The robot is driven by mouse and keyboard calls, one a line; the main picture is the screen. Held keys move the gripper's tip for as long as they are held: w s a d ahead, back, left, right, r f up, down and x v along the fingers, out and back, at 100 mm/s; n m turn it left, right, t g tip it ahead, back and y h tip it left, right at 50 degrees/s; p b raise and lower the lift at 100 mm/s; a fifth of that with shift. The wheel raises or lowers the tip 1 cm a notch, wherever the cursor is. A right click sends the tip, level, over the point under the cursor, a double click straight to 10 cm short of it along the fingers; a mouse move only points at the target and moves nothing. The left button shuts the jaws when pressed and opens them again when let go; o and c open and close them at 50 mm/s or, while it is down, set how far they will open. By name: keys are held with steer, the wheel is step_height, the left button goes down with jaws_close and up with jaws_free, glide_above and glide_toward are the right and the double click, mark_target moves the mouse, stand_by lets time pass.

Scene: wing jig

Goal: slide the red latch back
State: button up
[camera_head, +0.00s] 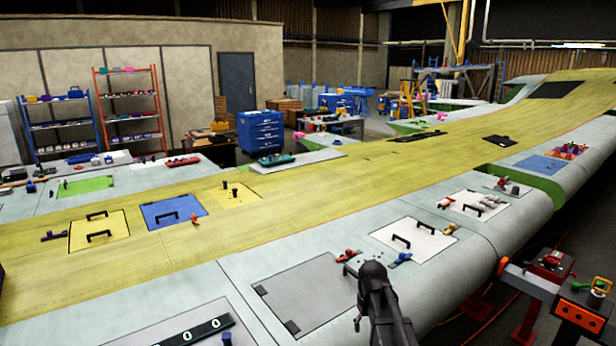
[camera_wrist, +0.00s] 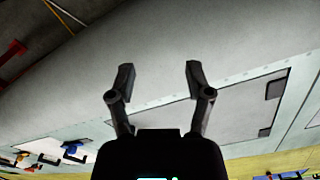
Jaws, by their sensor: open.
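A small red latch-like piece (camera_head: 347,255) sits on the pale wing skin, left of a white panel (camera_head: 384,232) with two black handles. My gripper (camera_wrist: 160,74) is open and empty. Its two dark fingers hang over the pale skin near a grey panel. In the head view, my dark wrist stands in front of the wing just below the first red piece.
A blue piece (camera_head: 402,258) sits at the white panel's near edge and shows in the wrist view (camera_wrist: 73,151). The grey panel (camera_head: 306,288) lies to the left, flat. Red stands with small parts (camera_head: 547,265) are at the right, beyond the wing's rounded edge.

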steer(key=s+f+m+b, duration=0.1)
steer(key=s+f+b, duration=0.2)
steer(key=s, duration=0.5)
steer(key=s+f+m+b, duration=0.1)
steer(key=s+f+b, duration=0.3)
steer(key=s+f, duration=0.2)
steer(key=shift+s+b, duration=0.3)
steer(key=shift+s, duration=0.65)
